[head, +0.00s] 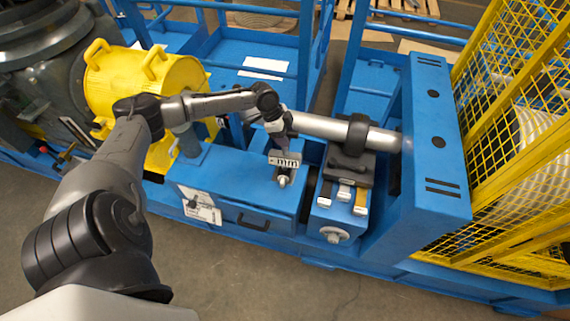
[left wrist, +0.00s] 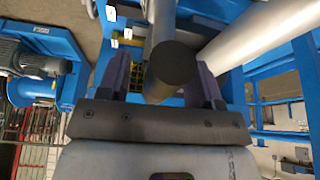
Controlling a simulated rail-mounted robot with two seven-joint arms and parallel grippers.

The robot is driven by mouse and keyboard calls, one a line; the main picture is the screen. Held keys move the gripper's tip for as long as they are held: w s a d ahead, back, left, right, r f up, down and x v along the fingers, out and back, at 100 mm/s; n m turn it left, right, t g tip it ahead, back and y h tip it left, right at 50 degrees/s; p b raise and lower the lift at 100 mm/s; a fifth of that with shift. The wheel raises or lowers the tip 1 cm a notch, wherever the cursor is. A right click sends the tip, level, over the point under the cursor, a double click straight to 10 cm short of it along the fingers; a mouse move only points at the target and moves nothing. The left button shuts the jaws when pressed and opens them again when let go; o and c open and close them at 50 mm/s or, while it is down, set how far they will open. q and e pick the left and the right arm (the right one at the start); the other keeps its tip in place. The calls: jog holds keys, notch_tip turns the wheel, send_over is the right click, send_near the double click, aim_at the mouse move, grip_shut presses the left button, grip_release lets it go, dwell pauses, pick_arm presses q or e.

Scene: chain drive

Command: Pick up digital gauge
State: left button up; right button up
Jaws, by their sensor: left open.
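The digital gauge (head: 286,160), a small light-grey body marked "mm" with a silver knob below it, sits on top of the blue machine bench (head: 240,185). My left gripper (head: 282,138) is directly above and behind it, pointing down. In the left wrist view the two dark fingers of this gripper (left wrist: 162,75) stand apart. A grey cylinder with a dark round end (left wrist: 172,66) shows between them; I cannot tell whether it is part of the gauge or whether the fingers touch it. My right gripper is in neither view.
A silver shaft (head: 330,128) runs behind the gauge to a blue upright plate (head: 434,140). A dark clamp block (head: 350,165) with several coloured tags is at right. A yellow drum (head: 140,85) stands left and a yellow mesh guard (head: 515,150) far right.

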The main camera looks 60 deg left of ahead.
pick_arm(q)
jog(key=shift+c, duration=0.3)
grip_shut()
dwell(0.3)
dwell(0.8)
jog(key=shift+r, duration=0.15)
